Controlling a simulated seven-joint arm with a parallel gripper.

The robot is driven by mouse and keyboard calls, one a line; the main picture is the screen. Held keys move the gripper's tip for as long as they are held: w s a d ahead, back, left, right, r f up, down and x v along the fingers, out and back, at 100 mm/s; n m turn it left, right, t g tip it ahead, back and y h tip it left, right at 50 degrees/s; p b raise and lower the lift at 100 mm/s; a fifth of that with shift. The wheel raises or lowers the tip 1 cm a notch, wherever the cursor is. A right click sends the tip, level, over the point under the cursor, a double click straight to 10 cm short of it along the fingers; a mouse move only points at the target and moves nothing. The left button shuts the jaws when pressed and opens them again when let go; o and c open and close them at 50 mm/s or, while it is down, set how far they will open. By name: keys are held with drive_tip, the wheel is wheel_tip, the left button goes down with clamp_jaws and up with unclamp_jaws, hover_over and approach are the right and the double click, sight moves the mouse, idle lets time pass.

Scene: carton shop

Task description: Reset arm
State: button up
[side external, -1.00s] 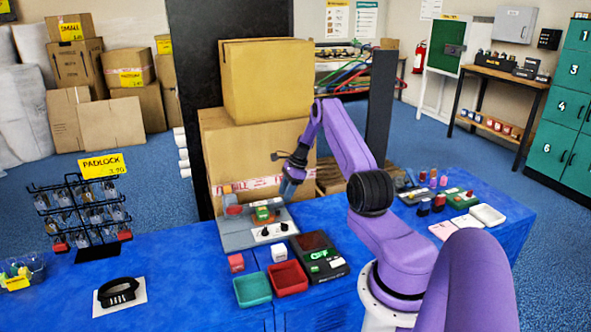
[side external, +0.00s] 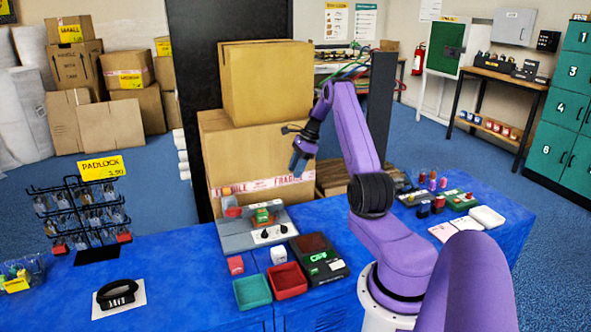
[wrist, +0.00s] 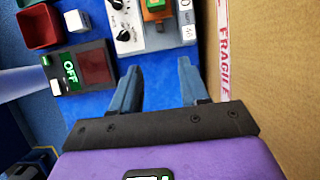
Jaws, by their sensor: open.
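My gripper (side external: 297,163) is raised above the blue counter, in front of the stacked cartons, with its fingers pointing down. In the wrist view my gripper (wrist: 160,90) shows two blue-grey fingers spread apart with nothing between them. Below it is the grey machine (side external: 235,240) with two black knobs and a green-and-orange block (side external: 263,216) on it. The machine also shows at the top of the wrist view (wrist: 128,42), beyond the fingertips.
A large carton (side external: 235,165) with a FRAGILE band stands close behind my gripper, another carton (side external: 267,80) on top. A red tray (side external: 287,280), a green tray (side external: 252,291) and a dark OFF box (side external: 318,257) sit in front. A padlock rack (side external: 82,215) stands left.

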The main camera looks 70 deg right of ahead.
drive_tip(key=w+a+r+n+g, duration=0.1)
drive_tip(key=w+a+r+n, duration=0.2)
drive_tip(key=a, duration=0.5)
drive_tip(key=w+a+r+n+g, duration=0.1)
drive_tip(key=w+a+r+n, duration=0.1)
drive_tip(key=a+n, duration=0.5)
drive_tip(key=w+a+r+n+g, duration=0.1)
drive_tip(key=w+a+r+n, duration=0.15)
drive_tip(key=a, duration=0.75)
drive_tip(key=s+a+r+n, duration=0.2)
drive_tip(key=a, duration=0.4)
drive_tip(key=s+a+r+n, duration=0.1)
drive_tip(key=s+a+n, duration=0.15)
drive_tip(key=a, duration=0.35)
drive_tip(key=s+a+r+n+g+h, duration=0.1)
drive_tip(key=s+a+r+n+h, duration=0.15)
drive_tip(key=s+a+n, duration=0.85)
drive_tip(key=s+a+n+t, duration=0.1)
drive_tip(key=s+a+n, duration=0.1)
drive_tip(key=s+n, duration=0.9)
drive_tip(key=s, duration=0.6)
drive_tip(key=shift+s+n, duration=0.3)
